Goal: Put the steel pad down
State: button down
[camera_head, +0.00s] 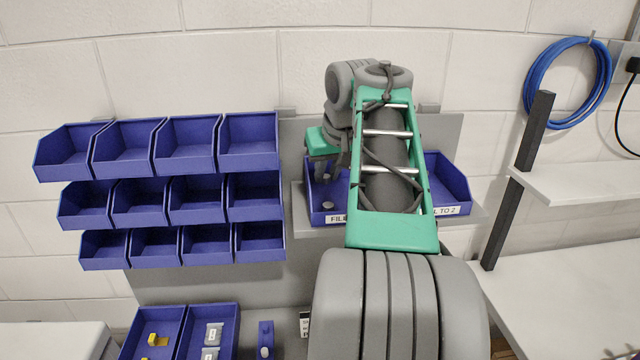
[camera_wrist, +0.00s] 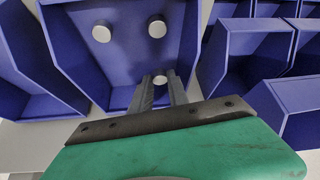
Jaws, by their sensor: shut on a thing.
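My gripper (camera_wrist: 161,82) is shut on a small round pale steel pad (camera_wrist: 160,76), seen between the fingertips in the wrist view. The fingers reach into a blue bin (camera_wrist: 75,52). Two similar round pads, a left one (camera_wrist: 101,33) and a right one (camera_wrist: 157,27), lie in that bin beyond the fingertips. I cannot tell whether the held pad touches the bin floor. In the head view my gripper (camera_head: 321,170) is over the left labelled bin (camera_head: 317,216) on the shelf, with a pad (camera_head: 328,205) visible inside. My arm hides much of this bin.
A second labelled blue bin (camera_head: 450,185) stands to the right on the same shelf, partly behind my arm. Rows of empty blue bins (camera_head: 183,147) hang at left. Lower bins (camera_head: 180,325) hold yellow and grey parts. A dark post (camera_head: 520,180) and white shelves (camera_head: 585,190) stand at right.

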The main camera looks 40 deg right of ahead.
aim_at(327, 183)
jog(key=f+b, duration=0.1)
jog(key=f, duration=0.1)
jog(key=f+b, duration=0.1)
jog(key=shift+w+d+f+b, duration=0.2)
jog(key=shift+w+b, duration=0.05)
jog(key=shift+b, duration=0.1)
jog(key=shift+a+f+b, duration=0.15)
jog(key=shift+f+b, duration=0.1)
jog(key=shift+b, duration=0.1)
jog(key=shift+s+r, duration=0.15)
jog(key=shift+r, duration=0.2)
jog(key=shift+f, duration=0.25)
jog(key=c, duration=1.5)
grip_release()
jog(key=shift+r, duration=0.1)
jog(key=shift+c, duration=0.2)
